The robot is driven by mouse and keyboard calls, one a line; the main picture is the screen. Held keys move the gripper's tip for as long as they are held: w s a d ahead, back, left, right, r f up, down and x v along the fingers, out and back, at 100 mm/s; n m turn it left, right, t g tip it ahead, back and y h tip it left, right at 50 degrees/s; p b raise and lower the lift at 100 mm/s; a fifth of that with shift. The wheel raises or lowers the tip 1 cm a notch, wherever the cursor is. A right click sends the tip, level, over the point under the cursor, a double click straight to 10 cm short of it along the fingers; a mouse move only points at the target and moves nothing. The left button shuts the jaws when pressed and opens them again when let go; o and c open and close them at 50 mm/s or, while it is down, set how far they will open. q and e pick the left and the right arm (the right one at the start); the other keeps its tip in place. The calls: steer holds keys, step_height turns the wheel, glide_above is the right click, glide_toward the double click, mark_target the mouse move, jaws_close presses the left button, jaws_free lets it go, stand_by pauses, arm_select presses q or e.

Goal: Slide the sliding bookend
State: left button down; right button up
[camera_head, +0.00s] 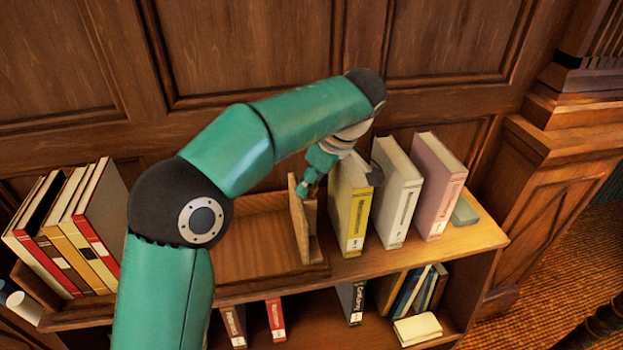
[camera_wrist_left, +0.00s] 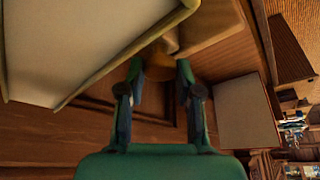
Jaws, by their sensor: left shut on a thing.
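The wooden sliding bookend (camera_head: 299,228) stands upright on the shelf's wooden tray (camera_head: 255,250), at its right end. My left gripper (camera_head: 308,184) reaches down to the bookend's top edge and is shut on it. In the left wrist view, my left gripper's fingers (camera_wrist_left: 159,72) stand on both sides of a brown wooden piece (camera_wrist_left: 158,66), which looks like the bookend's top. The exact finger contact is small and partly hidden in the head view. My right gripper is not in view.
Right of the bookend stand a yellow book (camera_head: 352,205), a white book (camera_head: 398,195) and a pink book (camera_head: 439,188). Several books (camera_head: 70,228) lean at the tray's left end. The tray between is bare where visible, partly hidden by my arm. Wood panelling (camera_head: 240,50) rises behind.

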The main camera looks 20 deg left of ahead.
arm_select(q)
steer(key=shift+w+d+r, duration=0.1)
steer(key=shift+w+d, duration=0.05)
steer(key=shift+d, duration=0.1)
steer(key=c, duration=1.1)
jaws_free()
steer(key=shift+c, duration=0.2)
steer(key=shift+o, duration=0.3)
steer(key=shift+w+d, duration=0.1)
steer(key=shift+d, duration=0.15)
steer(key=shift+a, duration=0.1)
steer(key=shift+a, duration=0.1)
steer(key=v, duration=0.7)
steer(key=shift+r, duration=0.1)
